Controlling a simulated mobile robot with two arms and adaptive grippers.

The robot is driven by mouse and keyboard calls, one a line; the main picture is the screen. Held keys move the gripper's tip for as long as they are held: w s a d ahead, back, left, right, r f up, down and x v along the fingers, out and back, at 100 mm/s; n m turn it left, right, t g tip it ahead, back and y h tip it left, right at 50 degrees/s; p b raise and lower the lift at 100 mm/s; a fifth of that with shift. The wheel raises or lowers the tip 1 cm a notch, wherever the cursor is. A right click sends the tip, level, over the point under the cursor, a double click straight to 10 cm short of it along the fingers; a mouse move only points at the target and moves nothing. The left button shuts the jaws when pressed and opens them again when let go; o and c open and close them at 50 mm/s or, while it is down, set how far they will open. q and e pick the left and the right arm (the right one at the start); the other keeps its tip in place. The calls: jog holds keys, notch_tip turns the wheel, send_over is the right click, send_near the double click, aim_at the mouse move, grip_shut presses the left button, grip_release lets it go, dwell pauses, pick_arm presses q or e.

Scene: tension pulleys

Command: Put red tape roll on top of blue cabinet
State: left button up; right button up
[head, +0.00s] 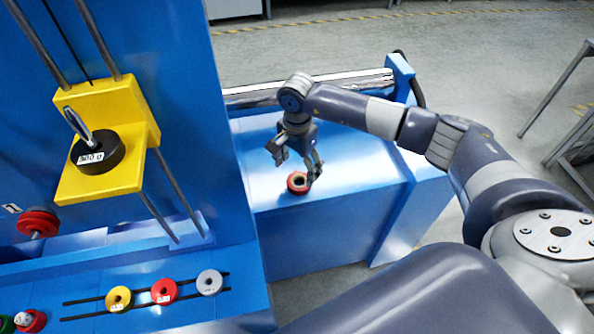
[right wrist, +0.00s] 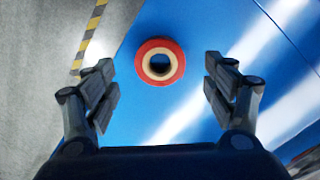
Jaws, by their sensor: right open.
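The red tape roll (head: 297,183) lies flat on top of the low blue cabinet (head: 350,172), near its front edge. In the right wrist view the roll (right wrist: 160,62) shows as a red ring with a pale core, on the blue surface (right wrist: 195,25). My right gripper (head: 296,165) is open just above the roll. In the right wrist view its fingers (right wrist: 160,85) stand apart, one on each side of the roll, and do not touch it. My left gripper is not in view.
A tall blue machine stands at left with a yellow carriage (head: 125,115) holding a black weight (head: 97,153). Yellow, red and white pulleys (head: 164,291) sit on a slotted ledge. A metal frame (head: 560,110) stands at far right. Grey floor lies behind.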

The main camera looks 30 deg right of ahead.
notch_tip(320, 180, up, 6)
jog(key=p, duration=0.2)
dwell(0.5)
